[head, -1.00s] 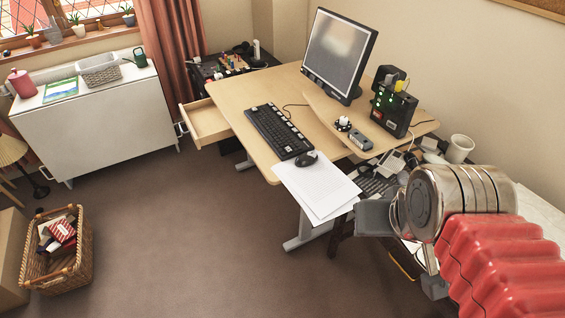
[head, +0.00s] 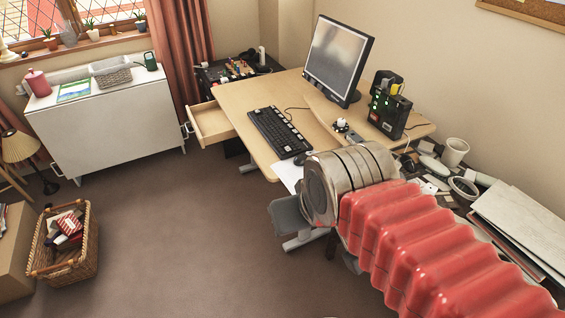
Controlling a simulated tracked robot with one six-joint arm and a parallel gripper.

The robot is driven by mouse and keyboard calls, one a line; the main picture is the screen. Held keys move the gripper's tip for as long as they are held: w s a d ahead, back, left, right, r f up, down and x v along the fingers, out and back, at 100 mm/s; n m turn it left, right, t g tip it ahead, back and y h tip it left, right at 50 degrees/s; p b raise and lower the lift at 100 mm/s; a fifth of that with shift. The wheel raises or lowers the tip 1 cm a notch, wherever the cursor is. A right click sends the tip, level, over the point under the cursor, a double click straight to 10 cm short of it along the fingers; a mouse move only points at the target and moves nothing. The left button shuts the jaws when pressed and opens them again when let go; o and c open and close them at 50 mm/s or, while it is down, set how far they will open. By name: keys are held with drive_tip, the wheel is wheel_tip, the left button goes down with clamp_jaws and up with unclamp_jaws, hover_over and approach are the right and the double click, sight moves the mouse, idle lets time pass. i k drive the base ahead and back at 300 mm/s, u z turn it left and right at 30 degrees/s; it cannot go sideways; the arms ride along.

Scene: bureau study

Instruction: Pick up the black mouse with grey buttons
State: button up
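A dark mouse (head: 300,158) lies on the wooden desk just past the near end of the black keyboard. It is small here and mostly hidden behind my arm's metal wrist, so its button colour cannot be made out. Another small dark rounded object (head: 407,161), possibly a mouse, lies among the clutter right of the desk. My gripper (head: 288,215) shows only as a grey part left of the metal wrist, in front of the desk's near edge. Its fingertips are not clear, and I see nothing held in it.
The desk (head: 242,98) carries a keyboard (head: 279,132), a monitor (head: 339,60), a black device with green lights (head: 388,108) and white paper (head: 287,175). A drawer (head: 210,123) stands open at its left. A cluttered surface with a white mug (head: 455,152) lies right.

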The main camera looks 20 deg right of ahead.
sight(299, 160)
drive_tip(key=u, duration=0.1)
drive_tip(key=i, duration=1)
drive_tip(key=u, duration=0.1)
